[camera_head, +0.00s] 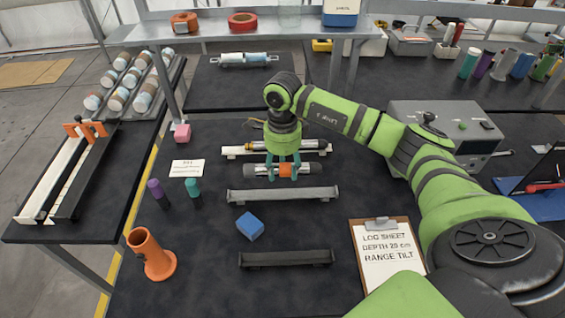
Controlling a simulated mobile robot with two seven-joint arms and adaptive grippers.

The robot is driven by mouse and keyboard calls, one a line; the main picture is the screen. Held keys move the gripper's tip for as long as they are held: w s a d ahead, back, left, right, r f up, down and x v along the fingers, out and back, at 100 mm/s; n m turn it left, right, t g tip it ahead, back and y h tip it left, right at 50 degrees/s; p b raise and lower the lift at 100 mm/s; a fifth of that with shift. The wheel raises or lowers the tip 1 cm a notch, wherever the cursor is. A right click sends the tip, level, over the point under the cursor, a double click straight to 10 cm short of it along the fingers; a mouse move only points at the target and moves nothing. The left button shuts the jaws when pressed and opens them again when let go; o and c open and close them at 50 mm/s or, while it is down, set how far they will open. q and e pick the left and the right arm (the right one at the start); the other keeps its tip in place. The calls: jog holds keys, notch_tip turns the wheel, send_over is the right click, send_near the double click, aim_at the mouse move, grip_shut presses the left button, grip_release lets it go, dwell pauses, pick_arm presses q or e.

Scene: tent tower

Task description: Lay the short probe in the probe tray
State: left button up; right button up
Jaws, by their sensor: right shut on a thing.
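My right gripper (283,177) points down over the table, its teal fingers shut on a short cylinder with an orange middle and dark grey ends, which looks like the short probe (312,169). The probe lies crosswise, level, just behind the grey tray (284,195) in the picture. I cannot tell how high it is held. The grey tray looks empty. A dark, empty tray (287,259) lies nearer. Which one is the probe tray is not labelled. My left gripper is not in view.
A blue block (250,226) lies between the grey and dark trays. A clipboard (388,254) lies right, and a grey instrument box (446,137) stands behind my right arm.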

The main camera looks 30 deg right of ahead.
aim_at(283, 197)
dwell(0.3)
jog(key=shift+f+b, duration=0.15)
jog(key=shift+b, duration=0.25)
jog(key=shift+f+b, duration=0.45)
jog(key=shift+f, duration=0.1)
jog(key=shift+f+b, duration=2.95)
jog(key=shift+f, duration=0.55)
jog(key=shift+f+b, duration=0.3)
jog(key=shift+b, duration=0.05)
jog(key=o, duration=1.5)
